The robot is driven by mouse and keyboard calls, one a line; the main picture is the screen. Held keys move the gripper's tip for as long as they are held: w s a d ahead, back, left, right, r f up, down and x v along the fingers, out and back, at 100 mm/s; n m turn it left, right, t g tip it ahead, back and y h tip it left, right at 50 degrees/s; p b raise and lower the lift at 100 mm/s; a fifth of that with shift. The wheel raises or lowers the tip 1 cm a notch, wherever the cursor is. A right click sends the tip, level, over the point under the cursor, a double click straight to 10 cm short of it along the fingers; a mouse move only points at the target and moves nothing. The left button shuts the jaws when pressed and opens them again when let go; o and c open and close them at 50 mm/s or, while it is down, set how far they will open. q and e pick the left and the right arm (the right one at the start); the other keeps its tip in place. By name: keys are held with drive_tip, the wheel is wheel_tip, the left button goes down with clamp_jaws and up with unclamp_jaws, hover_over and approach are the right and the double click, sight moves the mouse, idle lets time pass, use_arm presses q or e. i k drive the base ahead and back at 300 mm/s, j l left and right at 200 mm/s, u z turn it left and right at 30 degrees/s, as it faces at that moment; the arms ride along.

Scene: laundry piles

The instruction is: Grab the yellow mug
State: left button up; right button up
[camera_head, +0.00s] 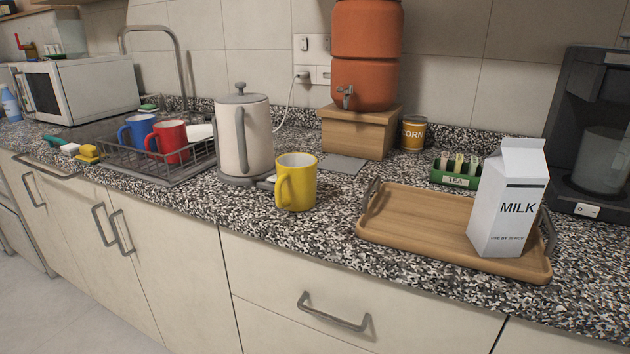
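The yellow mug (297,184) stands upright on the speckled countertop, near the front edge and just right of the kettle. Its handle is on its left front side, facing the counter's front edge. Neither of my grippers shows in the head view.
A white kettle (244,138) stands close behind the mug's left side. A wooden tray (405,218) with a milk carton (509,199) is to the right. A dish rack (186,172) with blue and red mugs is to the left. Bare counter lies between mug and tray.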

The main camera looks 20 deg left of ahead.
sight(297, 172)
drive_tip(key=i+j, duration=0.15)
drive_tip(key=j, duration=0.3)
drive_tip(key=i+j+z, duration=0.1)
drive_tip(key=j, duration=0.4)
drive_tip(key=i+j+z, duration=0.1)
drive_tip(key=j, duration=0.35)
drive_tip(key=i+j, duration=0.15)
drive_tip(key=j, duration=0.35)
